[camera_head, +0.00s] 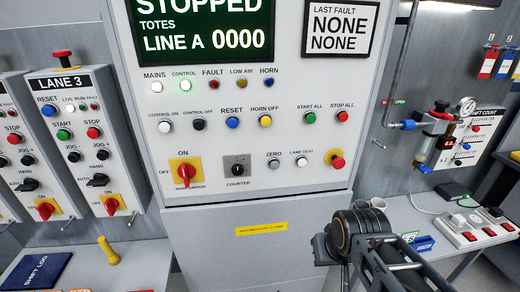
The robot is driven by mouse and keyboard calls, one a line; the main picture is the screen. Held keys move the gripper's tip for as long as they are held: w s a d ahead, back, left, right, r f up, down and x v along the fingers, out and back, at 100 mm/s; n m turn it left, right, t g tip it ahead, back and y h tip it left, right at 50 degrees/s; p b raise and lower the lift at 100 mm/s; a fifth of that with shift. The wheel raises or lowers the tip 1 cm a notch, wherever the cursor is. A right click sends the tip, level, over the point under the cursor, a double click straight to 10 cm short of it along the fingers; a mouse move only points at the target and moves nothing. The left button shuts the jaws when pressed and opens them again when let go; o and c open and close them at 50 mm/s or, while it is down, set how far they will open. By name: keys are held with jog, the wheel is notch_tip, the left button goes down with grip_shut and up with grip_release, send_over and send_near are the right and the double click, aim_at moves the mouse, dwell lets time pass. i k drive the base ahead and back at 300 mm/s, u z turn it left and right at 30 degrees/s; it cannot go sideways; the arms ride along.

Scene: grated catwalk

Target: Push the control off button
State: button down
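The control off button (199,124) is a small black round button on the light grey main panel (290,185), under its label. The white control on button (165,127) is just left of it.
A blue reset button (232,122) and yellow horn off button (265,121) are to the right. The red-and-yellow main switch (184,172) sits below. A lane 3 box (83,145) stands left. A bench (425,222) with cups and a power strip (478,233) is right.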

aim_at(198, 125)
jog(key=u, duration=2)
jog(key=k, duration=0.85)
jog(key=z, duration=1.35)
jog(key=i, duration=0.45)
jog(key=u, duration=0.05)
